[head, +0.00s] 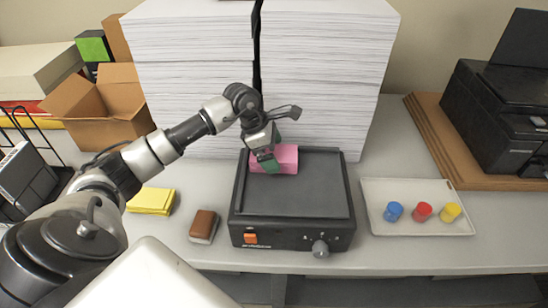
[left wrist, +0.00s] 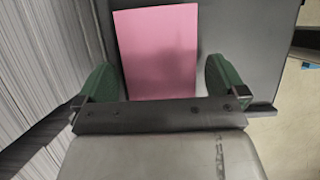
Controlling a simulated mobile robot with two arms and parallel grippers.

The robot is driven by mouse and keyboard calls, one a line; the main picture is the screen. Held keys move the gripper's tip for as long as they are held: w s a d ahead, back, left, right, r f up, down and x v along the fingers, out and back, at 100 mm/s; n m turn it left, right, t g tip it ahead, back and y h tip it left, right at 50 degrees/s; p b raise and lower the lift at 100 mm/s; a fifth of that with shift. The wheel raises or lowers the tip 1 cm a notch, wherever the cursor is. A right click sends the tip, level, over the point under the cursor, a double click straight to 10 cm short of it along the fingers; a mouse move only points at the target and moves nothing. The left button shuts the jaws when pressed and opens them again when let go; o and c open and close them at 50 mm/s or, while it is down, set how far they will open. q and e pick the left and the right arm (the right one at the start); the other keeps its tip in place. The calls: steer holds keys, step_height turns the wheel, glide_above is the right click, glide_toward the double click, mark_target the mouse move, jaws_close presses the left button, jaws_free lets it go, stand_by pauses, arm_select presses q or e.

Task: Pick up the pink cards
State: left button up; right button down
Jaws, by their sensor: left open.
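The pink cards (head: 285,158) lie on the dark top of the laminator (head: 310,195), near its back left. In the left wrist view the pink cards (left wrist: 158,50) show as a flat pink rectangle between the two green fingertips. My left gripper (head: 270,155) is over the left part of the cards. In the left wrist view my left gripper (left wrist: 160,82) is open, with one finger on each side of the cards and a gap at each side. Whether the fingertips touch the laminator top cannot be told. My right gripper is not in view.
Tall white paper stacks (head: 320,70) stand close behind the laminator. A yellow pad (head: 151,201) and a brown block (head: 203,226) lie to its left. A tray (head: 420,187) with blue, red and yellow pieces is right. A black printer (head: 500,115) stands farther right.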

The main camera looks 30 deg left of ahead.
arm_select(q)
steer(key=shift+f, duration=0.15)
steer(key=shift+c, duration=0.2)
steer(key=c, duration=0.9)
steer(key=shift+c, duration=0.7)
